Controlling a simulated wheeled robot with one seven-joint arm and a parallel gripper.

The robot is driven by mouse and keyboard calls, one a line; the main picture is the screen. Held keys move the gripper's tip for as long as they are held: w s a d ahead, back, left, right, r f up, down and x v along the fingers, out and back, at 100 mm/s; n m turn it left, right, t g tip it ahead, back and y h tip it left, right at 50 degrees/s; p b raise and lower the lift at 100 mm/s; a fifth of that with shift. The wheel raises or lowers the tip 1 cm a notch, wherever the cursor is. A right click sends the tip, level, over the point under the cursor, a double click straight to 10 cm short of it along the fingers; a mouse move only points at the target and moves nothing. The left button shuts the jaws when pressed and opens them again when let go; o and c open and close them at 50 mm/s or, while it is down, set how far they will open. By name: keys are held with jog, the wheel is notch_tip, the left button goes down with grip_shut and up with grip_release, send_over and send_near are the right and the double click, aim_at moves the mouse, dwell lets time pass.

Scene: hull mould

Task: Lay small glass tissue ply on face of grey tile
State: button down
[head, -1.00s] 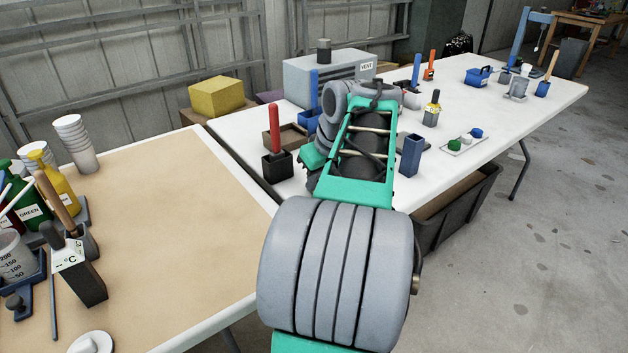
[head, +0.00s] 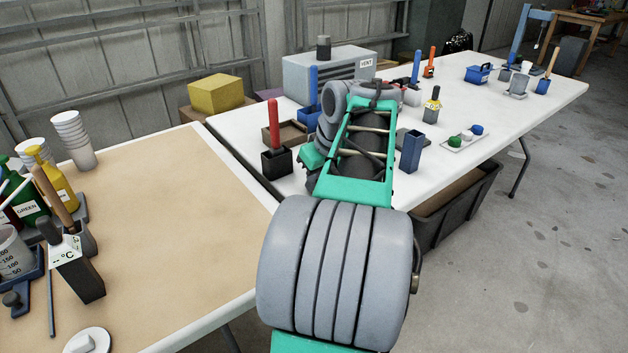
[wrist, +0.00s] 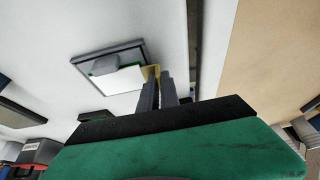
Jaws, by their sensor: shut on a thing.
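My gripper (wrist: 160,73) shows in the wrist view, its two dark fingers close together. At the fingertips is a yellowish edge joined to a thin white sheet, which I take to be the small glass tissue ply (wrist: 120,81). The sheet spreads left of the fingers over part of a dark-rimmed square (wrist: 107,49). A grey piece (wrist: 104,65) with a green edge shows inside that square. It may be the grey tile; the sheet partly covers it. I cannot tell whether sheet and tile touch. In the head view my arm hides the gripper.
The white table (head: 510,115) holds a blue square holder (head: 411,152), a black holder with a red handle (head: 277,160) and a white tray of coloured pots (head: 464,140). A grey vent box (head: 328,75) stands behind. The brown-topped table (head: 180,210) is mostly clear.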

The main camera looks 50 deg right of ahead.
dwell(0.3)
jog(key=c, duration=0.9)
grip_release()
jog(key=shift+c, duration=0.2)
notch_tip(320, 180, up, 7)
jog(key=p, duration=0.7)
